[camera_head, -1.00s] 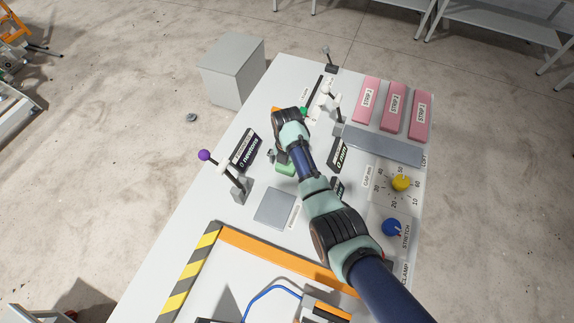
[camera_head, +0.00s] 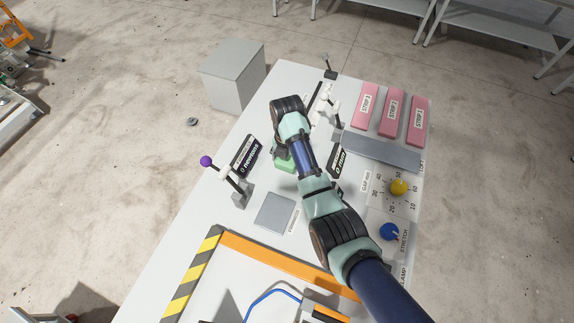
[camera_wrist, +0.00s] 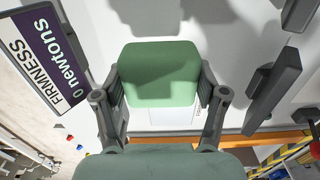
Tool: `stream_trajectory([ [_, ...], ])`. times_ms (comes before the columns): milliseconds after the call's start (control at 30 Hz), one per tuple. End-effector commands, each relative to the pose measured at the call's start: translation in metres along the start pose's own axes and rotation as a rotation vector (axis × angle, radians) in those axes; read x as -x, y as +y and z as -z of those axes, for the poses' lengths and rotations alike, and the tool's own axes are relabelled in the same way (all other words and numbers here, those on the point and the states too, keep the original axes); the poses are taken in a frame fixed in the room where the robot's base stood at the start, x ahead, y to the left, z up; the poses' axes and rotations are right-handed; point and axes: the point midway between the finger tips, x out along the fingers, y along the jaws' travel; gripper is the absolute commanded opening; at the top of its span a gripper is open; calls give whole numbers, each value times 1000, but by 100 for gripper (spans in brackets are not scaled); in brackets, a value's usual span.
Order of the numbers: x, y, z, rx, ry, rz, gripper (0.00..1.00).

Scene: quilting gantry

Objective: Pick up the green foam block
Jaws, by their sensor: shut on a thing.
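The green foam block (camera_wrist: 160,72) fills the middle of the wrist view, between the two fingers of my gripper (camera_wrist: 161,92). The fingers press on its left and right sides, so my gripper is shut on it. In the head view the green block (camera_head: 283,160) shows partly beside my arm, which hides the rest of it and most of the gripper. From these views I cannot tell whether the block is clear of the white table (camera_head: 205,225).
A firmness display (camera_wrist: 45,55) stands to the left and a dark display (camera_head: 338,160) to the right. A lever with a purple ball (camera_head: 206,161) stands left of a grey square pad (camera_head: 275,212). Pink strips (camera_head: 391,113) lie at the back right. Yellow (camera_head: 399,187) and blue (camera_head: 390,231) knobs stand at right.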

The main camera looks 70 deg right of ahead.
Motion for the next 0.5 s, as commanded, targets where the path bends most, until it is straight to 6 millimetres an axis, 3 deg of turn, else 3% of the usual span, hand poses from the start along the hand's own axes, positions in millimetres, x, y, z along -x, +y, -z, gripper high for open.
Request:
stream_trajectory([
  [33,25,1,-1,0,-5,-5,60],
  [267,108,0,0,0,-1,-1,60],
  [500,132,0,0,0,0,0,60],
])
